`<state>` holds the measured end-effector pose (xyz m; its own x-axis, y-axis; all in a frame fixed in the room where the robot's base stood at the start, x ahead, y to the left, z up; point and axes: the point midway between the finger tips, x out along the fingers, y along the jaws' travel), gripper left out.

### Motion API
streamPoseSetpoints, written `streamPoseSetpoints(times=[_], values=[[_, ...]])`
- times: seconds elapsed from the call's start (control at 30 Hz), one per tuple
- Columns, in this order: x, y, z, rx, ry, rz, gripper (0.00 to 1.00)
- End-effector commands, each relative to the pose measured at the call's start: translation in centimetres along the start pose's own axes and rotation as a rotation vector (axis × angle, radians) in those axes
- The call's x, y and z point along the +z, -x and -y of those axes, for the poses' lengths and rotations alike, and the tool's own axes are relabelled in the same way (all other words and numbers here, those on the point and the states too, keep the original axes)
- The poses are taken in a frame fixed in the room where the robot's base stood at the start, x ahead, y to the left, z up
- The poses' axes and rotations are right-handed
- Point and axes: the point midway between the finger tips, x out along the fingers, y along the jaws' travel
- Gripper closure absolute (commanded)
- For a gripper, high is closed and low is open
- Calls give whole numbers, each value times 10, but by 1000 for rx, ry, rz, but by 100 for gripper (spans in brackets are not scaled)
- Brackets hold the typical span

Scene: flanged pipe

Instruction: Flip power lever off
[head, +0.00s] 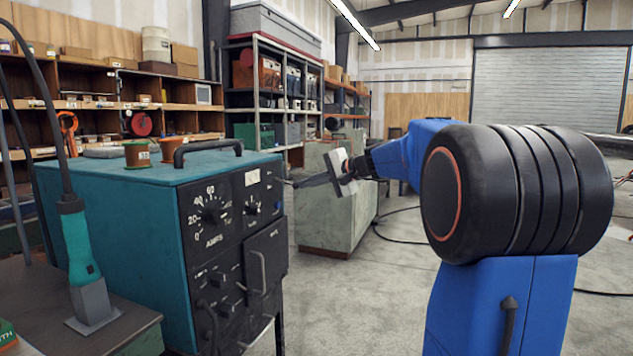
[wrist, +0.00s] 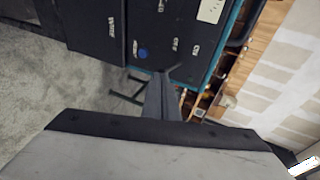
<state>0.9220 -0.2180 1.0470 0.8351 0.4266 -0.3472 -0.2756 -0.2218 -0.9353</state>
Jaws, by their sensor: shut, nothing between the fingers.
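The teal power unit (head: 110,172) stands at left in the head view, with a black control panel (head: 232,222) facing right. My gripper (head: 300,183) is shut and empty, its fingertips close to the upper right part of that panel. In the wrist view my gripper (wrist: 163,76) points at the black panel (wrist: 172,30). A small dark bar (wrist: 175,68) shows right at the fingertips; it may be the power lever. I cannot tell whether the fingertips touch it, nor which way it is set. A blue knob (wrist: 143,53) is just left of the tips.
A large dial (head: 211,211) and a dark handle (head: 262,270) are on the panel. A teal torch-like tool (head: 80,245) stands on a bench at left. A grey-green cabinet (head: 335,210) is behind my arm; open floor lies right.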

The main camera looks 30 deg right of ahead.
Motion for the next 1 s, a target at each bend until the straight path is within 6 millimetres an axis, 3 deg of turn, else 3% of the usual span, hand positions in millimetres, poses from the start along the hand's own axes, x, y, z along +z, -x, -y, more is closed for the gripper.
streamPoseSetpoints(times=[0.43,0.67,1.0], values=[[0,-4,-1,0,-1,0,100],[2,-14,-20,0,-2,1,100],[2,-14,-20,0,-1,0,100]])
